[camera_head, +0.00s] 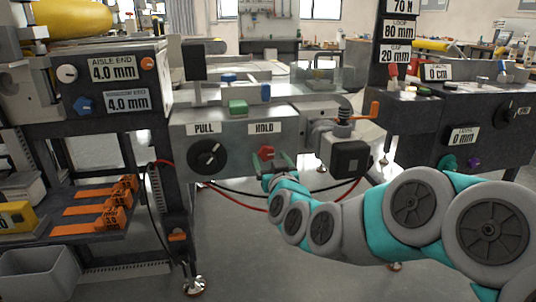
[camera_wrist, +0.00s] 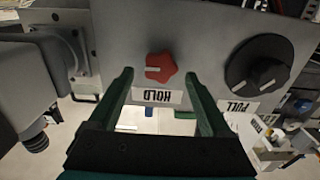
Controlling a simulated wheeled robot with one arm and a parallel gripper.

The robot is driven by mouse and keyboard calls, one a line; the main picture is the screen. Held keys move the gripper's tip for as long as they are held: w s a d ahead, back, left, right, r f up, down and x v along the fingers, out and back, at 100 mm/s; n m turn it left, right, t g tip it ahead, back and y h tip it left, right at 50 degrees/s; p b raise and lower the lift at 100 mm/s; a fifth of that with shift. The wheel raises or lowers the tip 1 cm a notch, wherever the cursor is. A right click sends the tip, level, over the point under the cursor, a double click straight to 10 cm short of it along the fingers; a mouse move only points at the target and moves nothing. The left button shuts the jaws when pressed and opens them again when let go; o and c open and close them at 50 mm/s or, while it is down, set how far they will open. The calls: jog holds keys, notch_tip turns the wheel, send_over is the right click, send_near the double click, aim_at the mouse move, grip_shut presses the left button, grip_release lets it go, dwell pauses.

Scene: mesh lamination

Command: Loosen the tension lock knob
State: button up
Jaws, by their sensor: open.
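A red lobed knob (camera_head: 266,151) is on the grey machine panel (camera_head: 228,129), just below the HOLD label. In the wrist view, the red knob (camera_wrist: 161,67) has a pale pointer mark and appears upside down above the HOLD label. My gripper (camera_head: 274,160) is in front of the panel at this knob, with its arm coming from the lower right. In the wrist view, my gripper (camera_wrist: 158,77) is open, with one green finger on each side of the red knob. I cannot tell whether the fingers touch it. No readable label says tension lock.
A larger black dial (camera_head: 207,157) under the PULL label is left of the red knob. A dark boxy motor (camera_head: 350,158) and an orange-handled crank (camera_head: 374,110) stand close on the right. Red and black cables hang below the panel. Orange-handled tools (camera_head: 105,205) lie on the left shelf.

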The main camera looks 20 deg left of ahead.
aim_at(266, 153)
jog(key=shift+x, duration=1.3)
grip_shut()
